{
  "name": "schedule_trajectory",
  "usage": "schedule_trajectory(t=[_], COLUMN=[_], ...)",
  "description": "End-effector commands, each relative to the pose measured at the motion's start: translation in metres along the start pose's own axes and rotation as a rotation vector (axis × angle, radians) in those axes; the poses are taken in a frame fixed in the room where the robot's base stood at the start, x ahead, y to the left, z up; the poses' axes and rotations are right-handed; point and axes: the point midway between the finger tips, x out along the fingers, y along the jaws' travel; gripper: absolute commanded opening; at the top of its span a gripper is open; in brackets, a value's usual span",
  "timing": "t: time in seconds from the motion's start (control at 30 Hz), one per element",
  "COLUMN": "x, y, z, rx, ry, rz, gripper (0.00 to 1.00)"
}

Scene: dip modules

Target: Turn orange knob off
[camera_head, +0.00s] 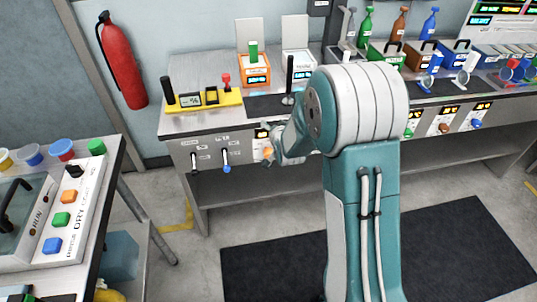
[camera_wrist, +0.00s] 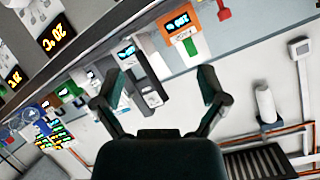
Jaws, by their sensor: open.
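The orange knob (camera_head: 267,153) is on the white front panel of the bench, right of the blue-tipped lever (camera_head: 226,160). A small lit display (camera_head: 261,133) is above it. In the head view, the end of my arm is just right of the knob and partly covers that area; my fingers are not clear there. In the wrist view, my gripper (camera_wrist: 158,78) is open, with its two dark fingers spread and nothing between them. I cannot make out the orange knob in the wrist view. Whether my gripper touches the knob cannot be told.
A black-tipped lever (camera_head: 194,162) is left of the blue one. A yellow stand (camera_head: 205,104) and an orange-framed device (camera_head: 256,72) are on the bench above. A button console (camera_head: 75,205) is at the lower left. The dark floor mat (camera_head: 270,270) is clear.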

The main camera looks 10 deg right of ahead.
Motion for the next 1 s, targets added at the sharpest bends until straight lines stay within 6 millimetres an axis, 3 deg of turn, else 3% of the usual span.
schedule_trajectory(t=[0.1, 0.3, 0.5, 0.7, 0.83, 1.0], x=[0.029, 0.063, 0.081, 0.082, 0.080, 0.090], y=[0.015, 0.040, 0.069, 0.093, 0.100, 0.098], z=[0.028, 0.074, 0.128, 0.174, 0.185, 0.182], rx=[0.048, 0.130, 0.212, 0.276, 0.295, 0.297], ry=[0.050, 0.144, 0.233, 0.305, 0.327, 0.333], rz=[-0.028, -0.090, -0.159, -0.224, -0.245, -0.250], gripper=[0.92, 0.92, 0.92, 0.92, 0.92, 0.92])
